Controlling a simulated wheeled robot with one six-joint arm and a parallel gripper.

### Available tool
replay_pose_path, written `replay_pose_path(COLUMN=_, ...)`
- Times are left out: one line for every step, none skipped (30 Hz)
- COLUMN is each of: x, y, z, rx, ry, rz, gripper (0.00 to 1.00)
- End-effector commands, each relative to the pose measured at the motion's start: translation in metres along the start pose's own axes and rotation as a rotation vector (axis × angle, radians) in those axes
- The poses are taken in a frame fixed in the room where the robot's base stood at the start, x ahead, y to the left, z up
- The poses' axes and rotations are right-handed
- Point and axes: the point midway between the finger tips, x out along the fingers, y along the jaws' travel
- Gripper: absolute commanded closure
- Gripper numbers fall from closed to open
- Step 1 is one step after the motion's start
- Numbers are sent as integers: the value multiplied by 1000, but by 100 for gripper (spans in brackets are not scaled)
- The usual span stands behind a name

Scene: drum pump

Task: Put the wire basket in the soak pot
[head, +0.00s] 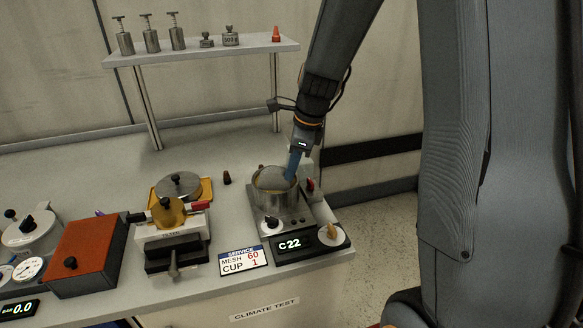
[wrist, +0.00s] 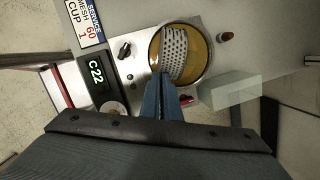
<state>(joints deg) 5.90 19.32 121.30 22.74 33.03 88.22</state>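The wire basket (wrist: 174,50) is a grey perforated cup inside the rim of the soak pot, and it looks tilted. In the head view the basket (head: 272,177) shows as a grey rounded shape at the pot's mouth. The soak pot (head: 275,199) is a steel pot with a yellowish inside; its rim (wrist: 207,62) shows around the basket in the wrist view. My gripper (wrist: 162,76) has blue fingers close together at the basket's near edge, and they look shut on it. In the head view my gripper (head: 291,174) reaches down at the pot's right side. The basket's lower part is hidden.
The pot stands on a heater unit with a C22 display (head: 291,243). A pale block (wrist: 229,91) is close beside the pot. A filter press (head: 172,236) and orange box (head: 88,257) stand further left. A shelf (head: 200,50) rises behind.

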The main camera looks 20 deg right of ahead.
Motion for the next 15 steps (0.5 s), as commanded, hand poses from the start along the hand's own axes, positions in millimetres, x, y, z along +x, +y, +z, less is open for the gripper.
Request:
replay_pose_path(x=0, y=0, z=0, rx=0, ry=0, rz=-1, gripper=100)
replay_pose_path(x=-1, y=0, z=0, rx=-1, ry=0, rz=-1, gripper=100)
replay_pose_path(x=-1, y=0, z=0, rx=-1, ry=0, rz=-1, gripper=100)
replay_pose_path(x=-1, y=0, z=0, rx=-1, ry=0, rz=-1, gripper=100)
replay_pose_path(x=-1, y=0, z=0, rx=-1, ry=0, rz=-1, gripper=100)
replay_pose_path(x=0, y=0, z=0, rx=-1, ry=0, rz=-1, gripper=100)
replay_pose_path(x=1, y=0, z=0, rx=-1, ry=0, rz=-1, gripper=100)
replay_pose_path(x=2, y=0, z=0, rx=-1, ry=0, rz=-1, gripper=100)
replay_pose_path(x=3, y=0, z=-1, rx=-1, ry=0, rz=-1, gripper=100)
replay_pose_path(x=4, y=0, z=-1, rx=-1, ry=0, rz=-1, gripper=100)
replay_pose_path(x=4, y=0, z=-1, rx=-1, ry=0, rz=-1, gripper=100)
replay_pose_path(x=6, y=0, z=-1, rx=-1, ry=0, rz=-1, gripper=100)
replay_pose_path(x=6, y=0, z=-2, rx=-1, ry=0, rz=-1, gripper=100)
replay_pose_path(x=7, y=0, z=-2, rx=-1, ry=0, rz=-1, gripper=100)
replay_pose_path(x=8, y=0, z=-2, rx=-1, ry=0, rz=-1, gripper=100)
